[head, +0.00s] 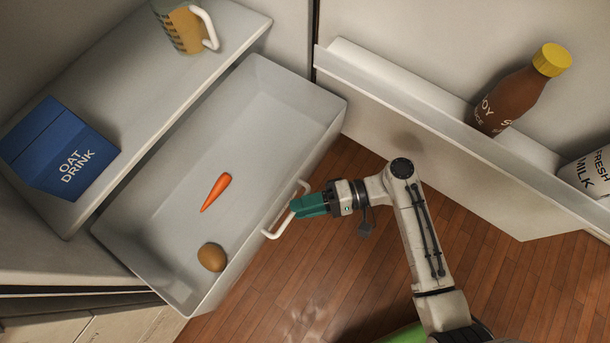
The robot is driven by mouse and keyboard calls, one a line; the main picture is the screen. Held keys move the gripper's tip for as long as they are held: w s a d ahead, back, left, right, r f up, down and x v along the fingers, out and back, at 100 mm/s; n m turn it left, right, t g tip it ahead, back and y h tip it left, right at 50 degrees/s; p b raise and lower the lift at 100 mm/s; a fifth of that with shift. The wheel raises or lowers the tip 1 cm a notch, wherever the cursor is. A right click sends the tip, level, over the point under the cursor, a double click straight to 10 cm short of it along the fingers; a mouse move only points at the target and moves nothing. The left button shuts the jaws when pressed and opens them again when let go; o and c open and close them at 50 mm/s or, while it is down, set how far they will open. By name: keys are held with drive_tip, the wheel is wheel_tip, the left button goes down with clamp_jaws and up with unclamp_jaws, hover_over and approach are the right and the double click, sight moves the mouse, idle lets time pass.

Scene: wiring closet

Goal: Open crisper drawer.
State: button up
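The crisper drawer (165,228) is a pale grey open-topped bin, pulled out from under the fridge shelf so that its inside shows. A carrot (216,192) and a round brown item (211,257) lie in it. The drawer's white bar handle (276,233) is on its front wall, facing my arm. My gripper (296,206), with green fingers, is at the middle of the handle. The fingers overlap the bar in the view, and I cannot tell whether they are closed around it.
A shelf (150,85) above the drawer holds a blue oat drink carton (58,148) and a measuring jug (184,27). The open fridge door's bin (420,105) at right holds a brown soy bottle (515,95) and a milk container (588,172). Wood floor (350,260) lies below.

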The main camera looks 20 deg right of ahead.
drive_tip(key=shift+d, duration=0.1)
drive_tip(key=v, duration=1)
drive_tip(key=shift+s+d+p, duration=0.15)
drive_tip(key=shift+d+p, duration=0.15)
drive_tip(key=shift+p, duration=0.05)
